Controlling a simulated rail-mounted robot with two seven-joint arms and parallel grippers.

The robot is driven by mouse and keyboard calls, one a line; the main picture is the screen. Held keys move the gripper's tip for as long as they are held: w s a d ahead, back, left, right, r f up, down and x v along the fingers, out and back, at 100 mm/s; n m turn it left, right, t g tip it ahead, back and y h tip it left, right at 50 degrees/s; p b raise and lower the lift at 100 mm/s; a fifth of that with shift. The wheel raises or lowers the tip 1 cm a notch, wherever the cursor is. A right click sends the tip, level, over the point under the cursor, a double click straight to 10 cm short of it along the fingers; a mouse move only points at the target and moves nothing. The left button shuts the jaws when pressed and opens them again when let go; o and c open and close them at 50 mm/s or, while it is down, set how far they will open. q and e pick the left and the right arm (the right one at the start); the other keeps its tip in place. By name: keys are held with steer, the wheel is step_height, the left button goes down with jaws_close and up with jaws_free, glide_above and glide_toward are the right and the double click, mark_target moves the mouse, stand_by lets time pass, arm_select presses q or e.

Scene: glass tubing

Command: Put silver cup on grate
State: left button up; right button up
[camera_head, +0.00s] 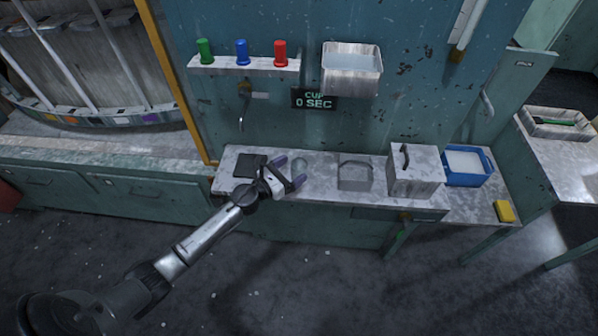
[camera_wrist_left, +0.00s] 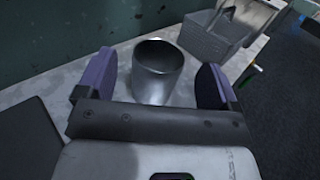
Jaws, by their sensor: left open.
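The silver cup (camera_head: 300,164) stands upright on the counter, small and partly hidden by my gripper. In the left wrist view the cup (camera_wrist_left: 158,72) sits between the two purple fingers, with its opening up and a gap on each side. My left gripper (camera_head: 288,175) is open at the cup; it also shows in the left wrist view (camera_wrist_left: 158,80). No thing is clearly marked as the grate. A grey mesh basket (camera_head: 355,176) stands right of the cup, and a flat dark plate (camera_head: 250,165) lies left of it. My right gripper is out of view.
A metal box with a handle (camera_head: 415,172), a blue tub (camera_head: 467,165) and a yellow sponge (camera_head: 504,211) are farther right.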

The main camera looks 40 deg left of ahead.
mark_target(292, 169)
arm_select(q)
steer(key=shift+w+d, duration=0.15)
steer(key=shift+w, duration=0.7)
steer(key=shift+w+d, duration=0.1)
steer(key=shift+w, duration=0.75)
steer(key=c, duration=1.1)
steer(key=shift+r, duration=0.1)
